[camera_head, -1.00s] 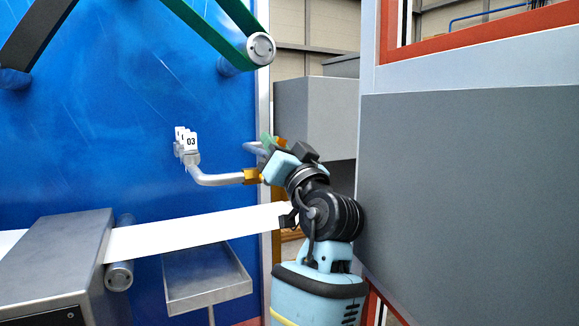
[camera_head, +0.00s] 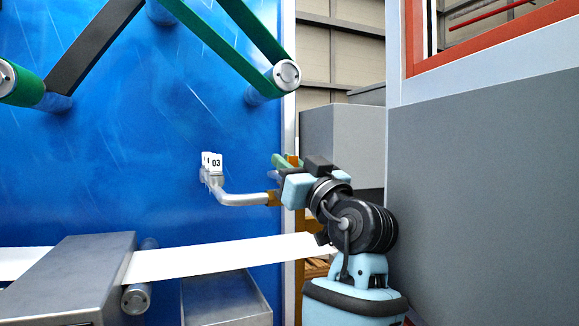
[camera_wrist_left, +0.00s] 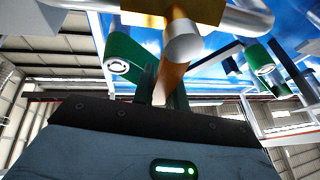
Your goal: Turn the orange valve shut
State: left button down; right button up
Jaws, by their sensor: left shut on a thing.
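The orange valve (camera_head: 274,198) sits at the right end of a bent grey pipe that comes off the blue panel. In the left wrist view, the orange handle (camera_wrist_left: 172,72) stands between the dark green fingers (camera_wrist_left: 162,92), below the orange valve body and grey pipe. The far side of the valve is hidden. My right gripper is not in view.
White tags (camera_head: 216,163), one reading 03, stand at the pipe's left end. A white web (camera_head: 215,259) runs below, over a metal tray (camera_head: 225,300). Green-belted rollers (camera_head: 287,74) are above. A large grey panel (camera_head: 485,200) stands close on the right.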

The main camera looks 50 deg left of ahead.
pick_arm(q)
jog(key=shift+r, duration=0.15)
jog(key=c, duration=1.4)
grip_release()
jog(key=shift+s+a, duration=0.1)
jog(key=shift+c, duration=0.2)
jog(key=shift+o, duration=0.2)
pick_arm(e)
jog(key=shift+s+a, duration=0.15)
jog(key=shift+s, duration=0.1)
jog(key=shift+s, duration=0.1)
pick_arm(q)
jog(key=shift+r, duration=0.35)
jog(key=s+d+r, duration=0.4)
jog(key=s+d, duration=0.6)
jog(key=s, duration=0.2)
jog(key=shift+d, duration=0.2)
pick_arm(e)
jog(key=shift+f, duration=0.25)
